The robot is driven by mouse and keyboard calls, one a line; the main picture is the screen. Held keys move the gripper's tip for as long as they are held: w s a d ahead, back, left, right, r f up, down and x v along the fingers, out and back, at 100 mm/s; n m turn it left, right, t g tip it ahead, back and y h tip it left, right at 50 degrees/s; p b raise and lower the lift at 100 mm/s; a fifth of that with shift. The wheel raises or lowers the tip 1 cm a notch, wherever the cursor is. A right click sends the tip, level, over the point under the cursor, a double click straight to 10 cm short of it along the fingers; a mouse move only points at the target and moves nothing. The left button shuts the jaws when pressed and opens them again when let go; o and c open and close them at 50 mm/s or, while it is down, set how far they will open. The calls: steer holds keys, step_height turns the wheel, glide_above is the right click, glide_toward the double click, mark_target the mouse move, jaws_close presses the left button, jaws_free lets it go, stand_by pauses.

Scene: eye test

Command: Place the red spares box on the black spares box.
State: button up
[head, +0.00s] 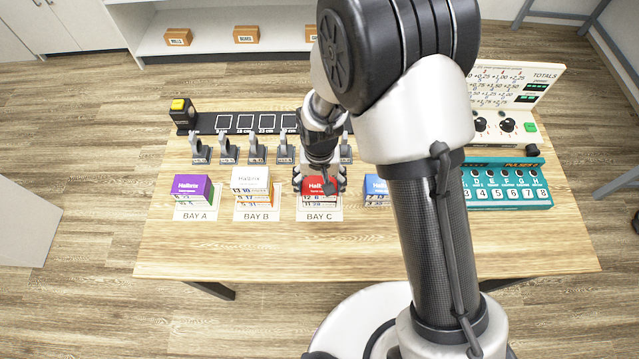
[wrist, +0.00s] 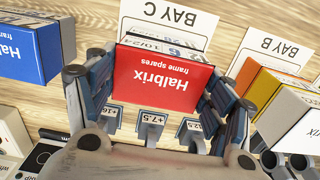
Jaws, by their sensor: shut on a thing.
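The red spares box (head: 313,187) tops the stack at bay C, its lettered face showing large in the wrist view (wrist: 160,76). My gripper (head: 320,182) is around it from above, shut on it. In the wrist view its fingers (wrist: 158,98) stand at the box's left and right sides. Box edges with printed numbers show just beyond the red box; I cannot tell whether it rests on them or is slightly lifted. I cannot make out a black spares box in either view; my arm hides part of the table right of bay C.
A purple-topped stack (head: 192,187), a white-topped stack (head: 250,181) and a blue box (head: 376,185) stand in the same row. Small grey stands (head: 228,152) line up behind. A teal panel (head: 505,185) is at the right. The table's front strip (head: 250,248) is clear.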

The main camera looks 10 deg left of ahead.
mark_target(320, 185)
steer(key=o, duration=1.1)
steer(key=shift+f, duration=0.1)
steer(key=d+r+t+p, duration=0.1)
steer(key=d+r+p, duration=0.15)
steer(key=r, duration=0.85)
steer(key=d+r+p, duration=0.2)
steer(key=d+r, duration=0.2)
steer(key=r, duration=0.7)
steer(key=s+d+r+m+t, duration=0.2)
steer(key=s+d+r+t, duration=0.1)
steer(key=s+d+r, duration=1.1)
steer(key=shift+s+d+r+m+t, duration=0.15)
steer(key=shift+s+d+m+t, duration=0.2)
steer(key=shift+d, duration=1.3)
